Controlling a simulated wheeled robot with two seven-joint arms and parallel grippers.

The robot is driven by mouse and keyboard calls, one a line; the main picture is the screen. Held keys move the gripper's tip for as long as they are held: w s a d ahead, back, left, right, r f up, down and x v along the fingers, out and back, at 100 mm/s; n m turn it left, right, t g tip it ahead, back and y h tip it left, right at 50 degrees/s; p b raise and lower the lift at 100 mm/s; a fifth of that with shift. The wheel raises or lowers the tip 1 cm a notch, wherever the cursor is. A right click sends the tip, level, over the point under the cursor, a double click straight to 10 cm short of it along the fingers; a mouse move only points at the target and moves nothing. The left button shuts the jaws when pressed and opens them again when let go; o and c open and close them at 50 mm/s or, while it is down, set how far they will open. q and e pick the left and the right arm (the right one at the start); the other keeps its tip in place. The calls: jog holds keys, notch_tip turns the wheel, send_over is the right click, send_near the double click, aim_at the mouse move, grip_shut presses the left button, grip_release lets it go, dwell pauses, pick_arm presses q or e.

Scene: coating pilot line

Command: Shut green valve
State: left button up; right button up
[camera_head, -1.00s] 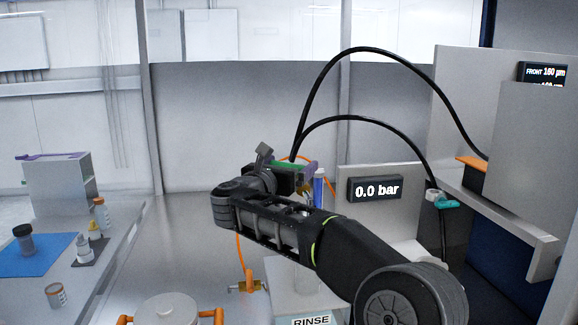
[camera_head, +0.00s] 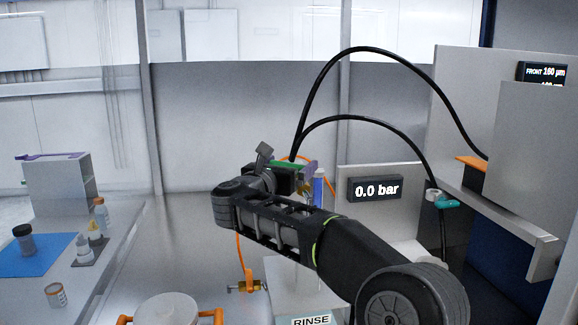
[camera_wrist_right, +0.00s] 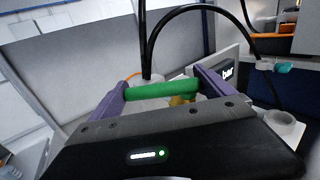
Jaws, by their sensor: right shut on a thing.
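In the head view the green handle (camera_head: 287,164) shows as a strip beside the right gripper (camera_head: 304,176). My left gripper is not in view.
A display reading 0.0 bar (camera_head: 376,188) stands right of the gripper. Black hoses (camera_head: 352,50) arch above it. A teal-handled fitting (camera_head: 447,203) is at the right. A lidded pot (camera_head: 168,309) stands at the front. A table with bottles (camera_head: 110,235) is at left.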

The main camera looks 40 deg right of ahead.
dwell(0.9)
jog(key=o, duration=1.8)
jog(key=shift+c, duration=0.2)
jog(key=b+v, duration=0.3)
jog(key=v, duration=0.5)
jog(key=shift+w, duration=0.1)
